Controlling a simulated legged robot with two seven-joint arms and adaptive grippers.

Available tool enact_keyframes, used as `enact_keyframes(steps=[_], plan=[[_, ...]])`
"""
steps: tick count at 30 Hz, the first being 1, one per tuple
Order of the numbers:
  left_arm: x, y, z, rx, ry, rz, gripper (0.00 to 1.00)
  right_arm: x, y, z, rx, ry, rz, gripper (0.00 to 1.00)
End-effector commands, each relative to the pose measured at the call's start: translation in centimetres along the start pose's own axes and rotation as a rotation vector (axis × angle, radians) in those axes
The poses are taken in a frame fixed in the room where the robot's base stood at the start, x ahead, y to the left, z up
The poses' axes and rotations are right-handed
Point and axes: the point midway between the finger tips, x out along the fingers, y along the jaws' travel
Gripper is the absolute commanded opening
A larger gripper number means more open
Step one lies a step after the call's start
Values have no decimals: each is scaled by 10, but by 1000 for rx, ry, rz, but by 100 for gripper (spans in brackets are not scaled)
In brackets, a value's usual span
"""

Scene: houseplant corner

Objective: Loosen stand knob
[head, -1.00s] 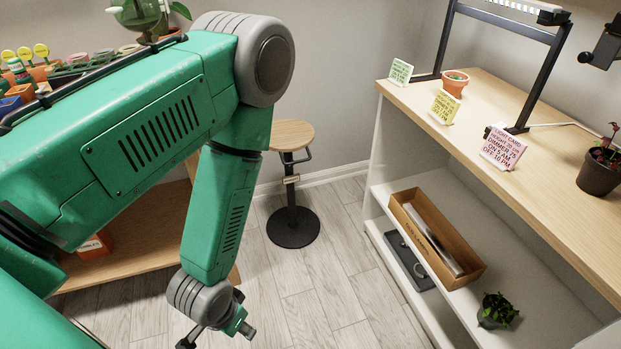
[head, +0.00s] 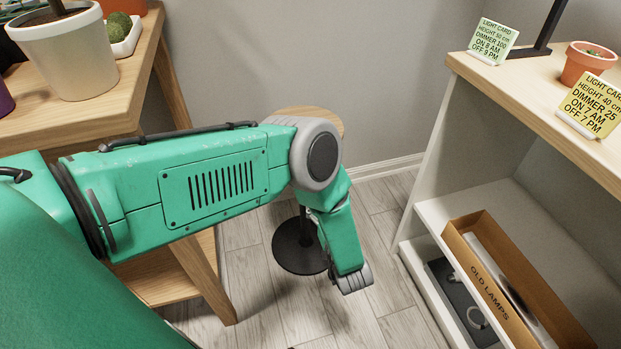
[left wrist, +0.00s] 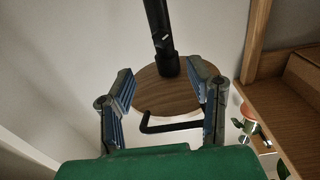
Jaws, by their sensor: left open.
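The stand (head: 299,247) is a stool-like piece with a round wooden top, black post and round black base. In the head view my arm covers most of its post and part of its top. In the left wrist view its wooden disc (left wrist: 168,99) and black post (left wrist: 159,28) show, with an L-shaped black rod (left wrist: 170,127) by the disc. I cannot tell whether this rod is the knob. My left gripper (left wrist: 161,72) is open, its fingers on either side of the rod and disc, apparently empty. My right gripper is not in view.
A wooden plant bench (head: 125,95) with pots stands at the left. A shelf unit (head: 437,170) stands at the right, with light cards and a terracotta pot (head: 584,64) on top and an "OLD LAMPS" box (head: 490,285) inside. Floor is clear around the stand's front.

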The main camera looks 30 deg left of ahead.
Motion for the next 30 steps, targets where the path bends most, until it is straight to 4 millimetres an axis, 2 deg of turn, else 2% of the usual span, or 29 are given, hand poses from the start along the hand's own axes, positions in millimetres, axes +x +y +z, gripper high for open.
enact_keyframes(steps=[3, 9, 15, 20, 28, 30], plan=[[29, 0, 2, -1, 2, -2, 46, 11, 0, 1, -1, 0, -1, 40], [70, 0, 2, -2, 2, -1, 46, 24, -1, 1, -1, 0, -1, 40], [96, 1, 2, 0, 1, 2, 46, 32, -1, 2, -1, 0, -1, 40], [105, 1, 1, 0, -1, 3, 46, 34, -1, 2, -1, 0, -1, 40], [106, 1, 0, 0, -1, 3, 46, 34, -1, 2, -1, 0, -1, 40], [106, 1, 0, 0, -1, 3, 22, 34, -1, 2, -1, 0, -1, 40]])
